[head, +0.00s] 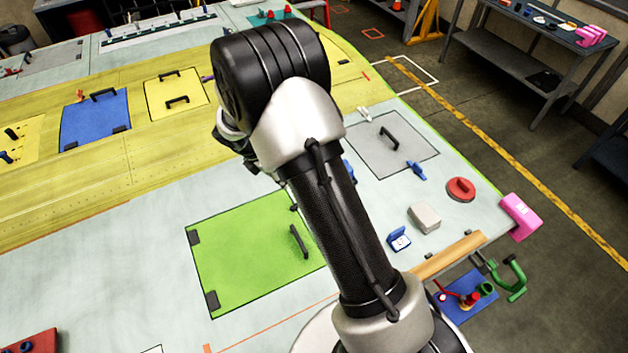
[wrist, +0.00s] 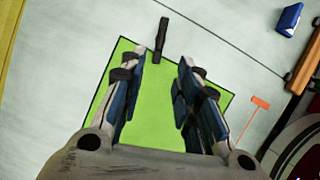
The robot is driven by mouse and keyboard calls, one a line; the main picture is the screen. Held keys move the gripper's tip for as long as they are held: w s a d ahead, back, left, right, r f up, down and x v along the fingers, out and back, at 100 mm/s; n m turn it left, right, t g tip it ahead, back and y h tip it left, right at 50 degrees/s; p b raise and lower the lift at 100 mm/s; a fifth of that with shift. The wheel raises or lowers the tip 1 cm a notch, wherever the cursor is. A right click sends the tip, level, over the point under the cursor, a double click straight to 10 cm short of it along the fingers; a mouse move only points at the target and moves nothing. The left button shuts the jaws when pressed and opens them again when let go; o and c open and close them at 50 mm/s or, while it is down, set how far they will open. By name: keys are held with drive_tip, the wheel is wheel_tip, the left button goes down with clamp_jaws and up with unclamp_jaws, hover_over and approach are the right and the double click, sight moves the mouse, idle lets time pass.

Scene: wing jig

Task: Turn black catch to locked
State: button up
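The black catch (wrist: 163,36) shows in the wrist view as a narrow dark bar. It crosses the edge of the green panel (wrist: 165,110), one end over the panel and the other over the pale skin. My gripper (wrist: 162,58) is open and empty, its two blue-grey fingers apart above the panel. The catch lies ahead of the gap between the fingertips, nearer the left finger; I cannot tell the height between them.
A blue box (head: 399,239), a grey block (head: 425,218) and a red disc (head: 461,189) stand right of my arm. A pink clamp (head: 520,216) sits on the edge near a wooden strip (head: 447,257). The pale skin left of the green panel is mostly clear.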

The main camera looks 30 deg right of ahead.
drive_tip(key=p+x, duration=0.1)
drive_tip(key=x, duration=1.5)
drive_tip(key=shift+s+d+f, duration=0.1)
drive_tip(key=shift+s+f, duration=0.05)
drive_tip(key=shift+f, duration=0.25)
drive_tip(key=shift+c, duration=0.4)
clamp_jaws()
